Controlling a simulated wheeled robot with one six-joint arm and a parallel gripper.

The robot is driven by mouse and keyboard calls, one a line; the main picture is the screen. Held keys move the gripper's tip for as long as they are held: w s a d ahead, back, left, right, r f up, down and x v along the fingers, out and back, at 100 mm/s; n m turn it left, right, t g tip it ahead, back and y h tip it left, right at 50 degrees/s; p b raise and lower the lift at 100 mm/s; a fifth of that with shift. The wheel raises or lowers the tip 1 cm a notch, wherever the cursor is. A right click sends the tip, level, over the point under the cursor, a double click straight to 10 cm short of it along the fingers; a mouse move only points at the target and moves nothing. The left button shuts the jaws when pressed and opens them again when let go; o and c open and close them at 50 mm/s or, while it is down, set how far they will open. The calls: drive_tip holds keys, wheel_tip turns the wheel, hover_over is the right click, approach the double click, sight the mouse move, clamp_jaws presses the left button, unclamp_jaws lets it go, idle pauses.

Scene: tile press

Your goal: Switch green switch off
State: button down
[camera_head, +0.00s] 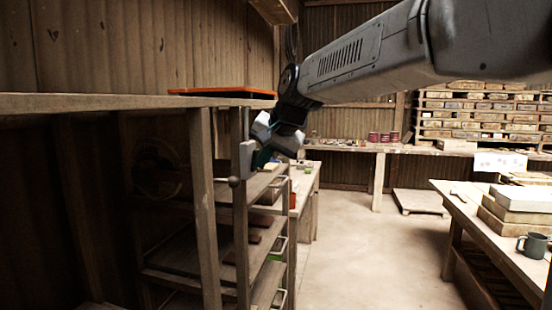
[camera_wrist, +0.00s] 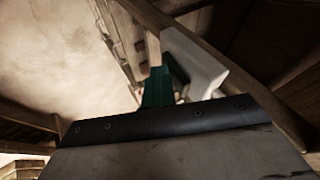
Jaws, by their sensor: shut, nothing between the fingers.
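My gripper (camera_head: 262,158) is at the wooden rack's front post in the head view, with its dark teal fingers shut and empty. The fingers also show in the wrist view (camera_wrist: 157,88), above the dark edge of the gripper body. A pale switch-like housing (camera_head: 246,160) is on the post, right beside the fingertips. It appears as a white block in the wrist view (camera_wrist: 195,65). I cannot make out a separate green switch or its position; the gripper covers part of that spot. Whether the fingers touch the housing is unclear.
The wooden rack (camera_head: 204,200) has several shelves below the gripper. An orange-edged tray (camera_head: 222,92) lies on the board above. A round knob (camera_head: 234,182) protrudes from the post. A table (camera_head: 480,215) with slabs and a mug (camera_head: 534,245) stands right; floor between is clear.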

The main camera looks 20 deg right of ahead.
drive_tip(key=shift+a+r, duration=0.1)
drive_tip(key=shift+r, duration=0.9)
drive_tip(key=d+f+v, duration=0.1)
drive_tip(key=d+v, duration=0.1)
drive_tip(key=v, duration=1)
drive_tip(key=shift+s+d, duration=0.3)
drive_tip(key=shift+s, duration=0.1)
drive_tip(key=shift+d, duration=0.1)
